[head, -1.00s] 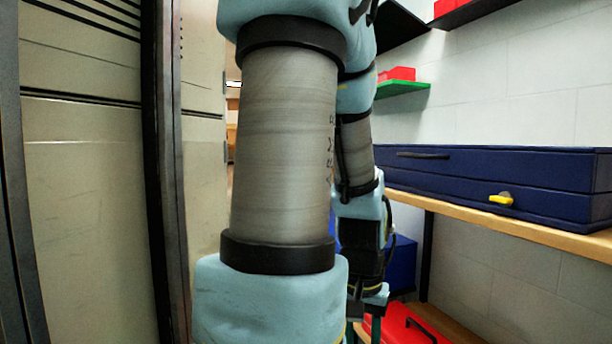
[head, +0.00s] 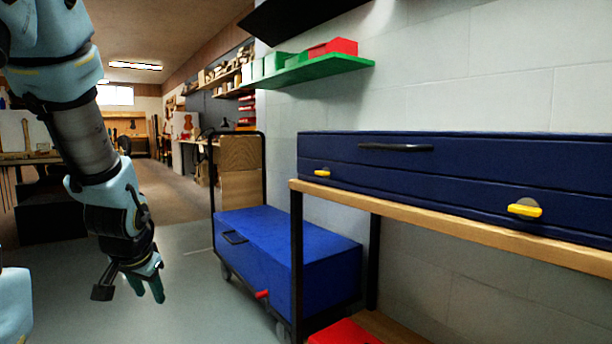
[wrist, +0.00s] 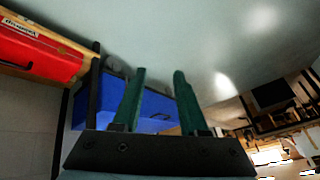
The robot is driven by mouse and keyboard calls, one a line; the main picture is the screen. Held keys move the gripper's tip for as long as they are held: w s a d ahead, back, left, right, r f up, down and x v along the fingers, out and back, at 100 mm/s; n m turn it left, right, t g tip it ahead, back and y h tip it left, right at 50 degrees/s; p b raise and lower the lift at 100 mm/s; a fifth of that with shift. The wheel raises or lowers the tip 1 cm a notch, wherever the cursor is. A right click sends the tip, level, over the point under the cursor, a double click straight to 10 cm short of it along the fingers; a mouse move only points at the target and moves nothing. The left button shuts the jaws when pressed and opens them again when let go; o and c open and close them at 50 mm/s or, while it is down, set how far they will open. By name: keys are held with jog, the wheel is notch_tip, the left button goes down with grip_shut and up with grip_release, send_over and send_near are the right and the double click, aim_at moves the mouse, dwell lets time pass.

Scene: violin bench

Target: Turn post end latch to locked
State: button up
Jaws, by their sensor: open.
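A long dark blue case (head: 450,170) lies shut on a wooden shelf, its black handle facing out. Its front has two yellow latches: the left latch (head: 322,172) and the nearer right latch (head: 525,210). Both levers lie roughly level along the front. I cannot tell which is the post end latch. My gripper (head: 150,288) hangs low at the left of the head view, well away from the case, pointing down. In the wrist view my gripper (wrist: 158,80) has its two green fingers apart with nothing between them.
The wooden shelf (head: 430,222) has a black leg. A trolley below carries a bright blue box (head: 290,240) with a red latch. A red case (head: 345,332) sits lower. A green shelf (head: 320,68) holds small boxes. Grey floor is open around my gripper.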

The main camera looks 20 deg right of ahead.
jog(key=w+d+r+m+t+h, duration=0.25)
jog(key=w+d+r+m, duration=0.2)
jog(key=w, duration=0.35)
jog(key=m+g+h+b, duration=0.1)
jog(key=m+g+h, duration=0.4)
jog(key=m+h, duration=1.3)
send_near(319, 174)
jog(key=d+r+m+y, duration=0.1)
jog(key=d, duration=0.1)
jog(key=d+r+m+y+b, duration=0.1)
jog(key=d+m, duration=0.1)
jog(key=w+d+r+m+y+b, duration=0.1)
jog(key=d, duration=0.2)
jog(key=shift+w+y, duration=0.1)
jog(key=shift+y, duration=0.25)
jog(key=shift+w+d+r, duration=0.1)
jog(key=shift+d, duration=0.4)
grip_shut()
